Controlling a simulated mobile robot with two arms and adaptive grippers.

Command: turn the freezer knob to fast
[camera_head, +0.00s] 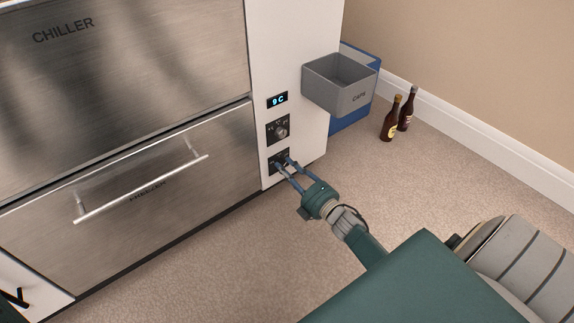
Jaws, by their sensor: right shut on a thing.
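The freezer drawer (150,215) is the lower steel front, below the drawer marked CHILLER. Two knob plates sit on the white side panel. The upper knob (281,131) is in clear view. The lower knob plate (275,158) is partly covered by my right gripper (284,166). The gripper's two fingers are closed around the lower knob, so the knob itself and its markings are mostly hidden. I cannot read which setting it points to. My left gripper does not show; only a dark piece is at the lower left edge.
A display (277,99) reading 9 C sits above the knobs. A grey open bin (340,92) juts from the panel, with a blue box (352,121) behind it. Two brown bottles (391,120) stand by the wall. The carpet in front is clear.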

